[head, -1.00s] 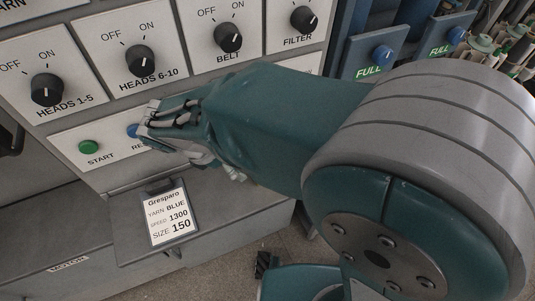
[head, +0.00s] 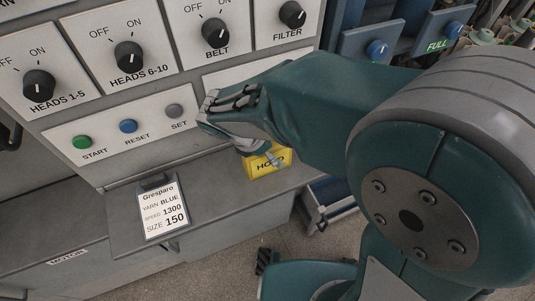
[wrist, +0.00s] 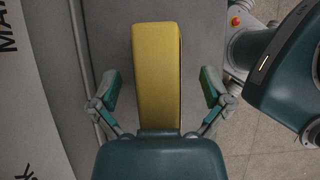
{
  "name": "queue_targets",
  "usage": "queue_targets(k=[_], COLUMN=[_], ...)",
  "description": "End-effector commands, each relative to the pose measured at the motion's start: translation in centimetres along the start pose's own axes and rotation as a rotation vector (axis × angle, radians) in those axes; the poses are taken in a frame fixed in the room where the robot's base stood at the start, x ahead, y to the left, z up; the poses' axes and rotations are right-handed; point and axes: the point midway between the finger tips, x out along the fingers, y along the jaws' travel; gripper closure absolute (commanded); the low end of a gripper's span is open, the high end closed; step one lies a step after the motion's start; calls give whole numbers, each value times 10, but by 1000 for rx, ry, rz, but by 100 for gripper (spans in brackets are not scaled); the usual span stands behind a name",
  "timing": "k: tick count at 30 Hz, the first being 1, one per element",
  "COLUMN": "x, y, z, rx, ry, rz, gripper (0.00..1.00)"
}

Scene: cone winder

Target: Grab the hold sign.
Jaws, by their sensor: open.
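The yellow hold sign (head: 264,165) stands on the grey ledge below the control panel in the head view, its upper part covered by my gripper. In the wrist view the hold sign (wrist: 157,70) is seen from above as a long yellow block, between my two fingers. My gripper (wrist: 160,88) is open, with a finger on each side of the sign and a visible gap to both. In the head view my gripper (head: 262,160) is over the sign, and its fingertips are mostly hidden.
The grey ledge (head: 215,195) also bears a clipboard card (head: 162,210) reading Gresparo, left of the sign. Above are start (head: 82,142), reset (head: 128,126) and set (head: 174,111) buttons and several black knobs. A blue bin (head: 330,200) is beside the ledge's right end.

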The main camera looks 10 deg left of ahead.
Motion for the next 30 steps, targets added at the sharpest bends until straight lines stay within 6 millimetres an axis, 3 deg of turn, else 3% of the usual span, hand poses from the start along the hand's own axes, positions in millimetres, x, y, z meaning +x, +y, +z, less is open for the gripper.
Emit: queue_targets(k=[22, 23, 28, 30], x=[4, 4, 4, 4], y=[1, 1, 1, 1], z=[-5, -5, -5, -5], rx=[-1, -1, -1, -1], ry=[-2, -2, -2, -2], rz=[-2, -2, -2, -2], gripper=[2, 11, 86, 91])
